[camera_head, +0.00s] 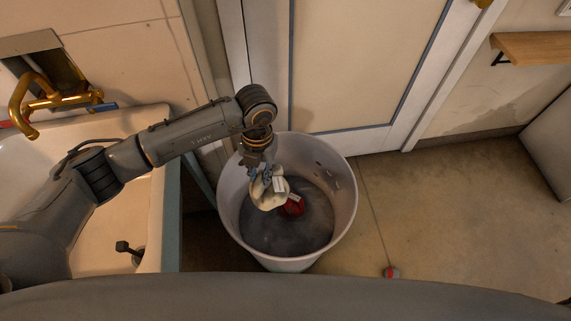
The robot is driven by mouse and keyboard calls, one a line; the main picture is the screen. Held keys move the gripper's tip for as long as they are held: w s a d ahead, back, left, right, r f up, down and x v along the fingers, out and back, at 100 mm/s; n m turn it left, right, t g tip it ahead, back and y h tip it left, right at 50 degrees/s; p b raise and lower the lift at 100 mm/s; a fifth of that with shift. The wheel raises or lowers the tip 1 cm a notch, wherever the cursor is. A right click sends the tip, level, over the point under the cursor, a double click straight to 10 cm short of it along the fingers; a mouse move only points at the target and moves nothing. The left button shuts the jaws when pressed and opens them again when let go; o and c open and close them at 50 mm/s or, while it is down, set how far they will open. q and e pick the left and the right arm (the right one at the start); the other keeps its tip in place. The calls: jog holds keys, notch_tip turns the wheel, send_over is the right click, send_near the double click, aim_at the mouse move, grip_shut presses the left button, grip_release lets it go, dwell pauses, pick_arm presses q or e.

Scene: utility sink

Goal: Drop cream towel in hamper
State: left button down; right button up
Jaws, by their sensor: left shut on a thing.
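The cream towel (267,193) hangs bunched from my left gripper (265,172), which is shut on it. The gripper points down over the hamper (345,188), a round, pale, open-topped tub on the floor. The towel shows inside the hamper's rim outline, left of its middle. I cannot tell whether the towel touches the hamper's bottom. A red item (294,206) with a white label shows beside the towel, inside the hamper. My right gripper is not in view.
A white sink (120,220) with a brass tap (40,100) stands at the left. A door (360,60) is behind the hamper. A small red and grey object (391,272) lies on the floor (440,220), which is otherwise clear at the right. A wooden shelf (535,46) is on the right wall.

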aim_at(277, 180)
pick_arm(q)
jog(key=d+n, duration=0.1)
jog(key=n, duration=0.1)
jog(key=d+n, duration=0.1)
jog(key=n, duration=0.2)
jog(key=w+d+n+h, duration=0.1)
jog(key=n, duration=0.2)
jog(key=shift+w+d+r, duration=0.1)
jog(key=shift+d+r, duration=0.1)
jog(key=shift+d, duration=0.15)
jog(key=n, duration=0.2)
jog(key=d+n, duration=0.1)
jog(key=n, duration=0.1)
jog(key=d+n, duration=0.1)
jog(key=shift+w+d+r+n+t+h, duration=0.2)
jog(key=shift+w+n+t+h, duration=0.1)
jog(key=shift+n, duration=0.1)
notch_tip(277, 180, down, 6)
jog(key=b, duration=0.5)
jog(key=c, duration=1.1)
grip_release()
notch_tip(277, 180, up, 12)
jog(key=a, duration=0.1)
jog(key=shift+w, duration=0.4)
